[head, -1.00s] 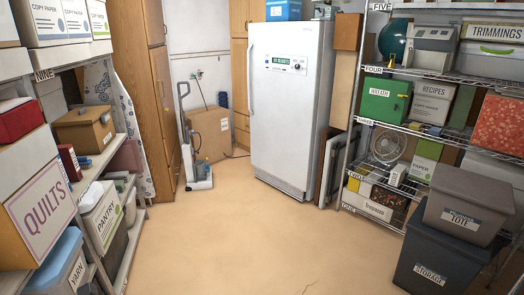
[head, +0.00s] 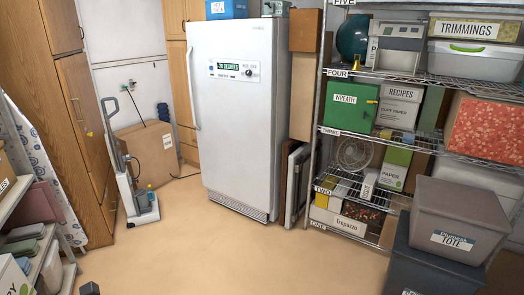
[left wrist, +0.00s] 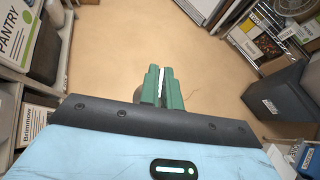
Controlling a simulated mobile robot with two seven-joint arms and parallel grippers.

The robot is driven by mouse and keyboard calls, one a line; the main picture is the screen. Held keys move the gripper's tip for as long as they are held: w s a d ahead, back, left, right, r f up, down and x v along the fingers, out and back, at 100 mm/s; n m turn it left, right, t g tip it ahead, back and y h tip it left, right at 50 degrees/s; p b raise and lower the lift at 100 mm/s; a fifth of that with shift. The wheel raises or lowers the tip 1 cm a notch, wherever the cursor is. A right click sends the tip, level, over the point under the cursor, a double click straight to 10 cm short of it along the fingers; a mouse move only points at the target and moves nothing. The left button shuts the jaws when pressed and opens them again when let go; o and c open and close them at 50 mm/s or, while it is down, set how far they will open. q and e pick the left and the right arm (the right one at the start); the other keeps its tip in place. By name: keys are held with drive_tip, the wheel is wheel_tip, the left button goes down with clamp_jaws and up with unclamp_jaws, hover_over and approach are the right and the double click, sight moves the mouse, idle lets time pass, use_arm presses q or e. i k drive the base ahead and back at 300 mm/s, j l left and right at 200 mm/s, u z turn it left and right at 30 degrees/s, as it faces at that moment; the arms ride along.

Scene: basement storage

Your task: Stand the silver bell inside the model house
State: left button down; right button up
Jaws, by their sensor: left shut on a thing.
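In the left wrist view, my left gripper (left wrist: 162,88) has green fingers, nearly together with a thin pale strip between them. I cannot make out a model house in either view. My right gripper is not in view.
A white fridge (head: 238,110) stands ahead, with an upright vacuum (head: 135,190) and cardboard box (head: 150,150) to its left. Wire shelving (head: 400,142) and stacked totes (head: 455,225) fill the right. Shelves (head: 25,230) stand at the left. The middle floor (head: 240,260) is clear.

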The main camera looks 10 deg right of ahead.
sight(396, 62)
drive_tip(key=i+z, duration=0.4)
drive_tip(key=i+j+z, duration=0.1)
drive_tip(key=i+z, duration=0.25)
drive_tip(key=i, duration=0.25)
drive_tip(key=i+z, duration=0.35)
drive_tip(key=i+l+z, duration=0.1)
drive_tip(key=z, duration=0.25)
drive_tip(key=i+j+z, duration=0.1)
drive_tip(key=i+z, duration=0.25)
drive_tip(key=i+l+z, duration=0.15)
drive_tip(key=i+z, duration=0.45)
drive_tip(key=i, duration=0.2)
